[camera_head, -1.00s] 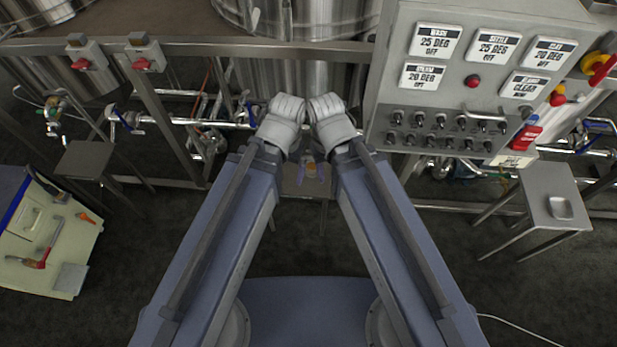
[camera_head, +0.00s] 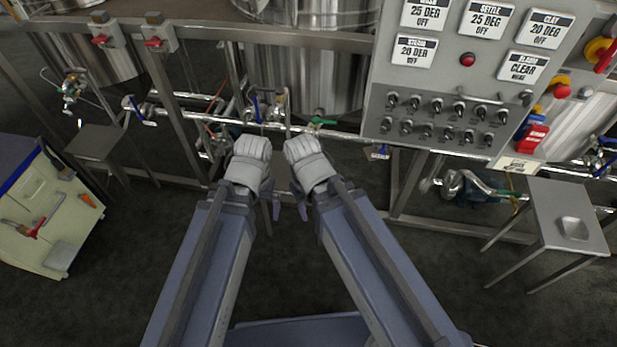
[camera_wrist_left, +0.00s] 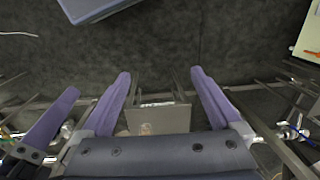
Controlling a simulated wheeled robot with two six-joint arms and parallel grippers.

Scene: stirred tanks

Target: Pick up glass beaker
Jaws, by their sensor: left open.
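A small clear round shape, perhaps the glass beaker (camera_wrist_left: 146,128), shows faintly on a small grey stand (camera_wrist_left: 172,117) in the left wrist view. My gripper body cuts off the stand's near edge. My left gripper (camera_wrist_left: 162,82) is open, with its two purple fingers spread on either side of the stand and nothing held between them. In the head view my left gripper (camera_head: 274,208) is mostly behind its wrist, and I cannot make out the beaker there. One purple finger of my right gripper (camera_head: 302,206) shows there; its jaw opening is hidden.
Steel tanks (camera_head: 305,85) and pipes with valves (camera_head: 250,118) stand ahead. A control panel (camera_head: 455,85) hangs at the upper right. A metal side table (camera_head: 555,205) is at the right, and a tool cart (camera_head: 45,235) at the left. The dark floor between is mostly clear.

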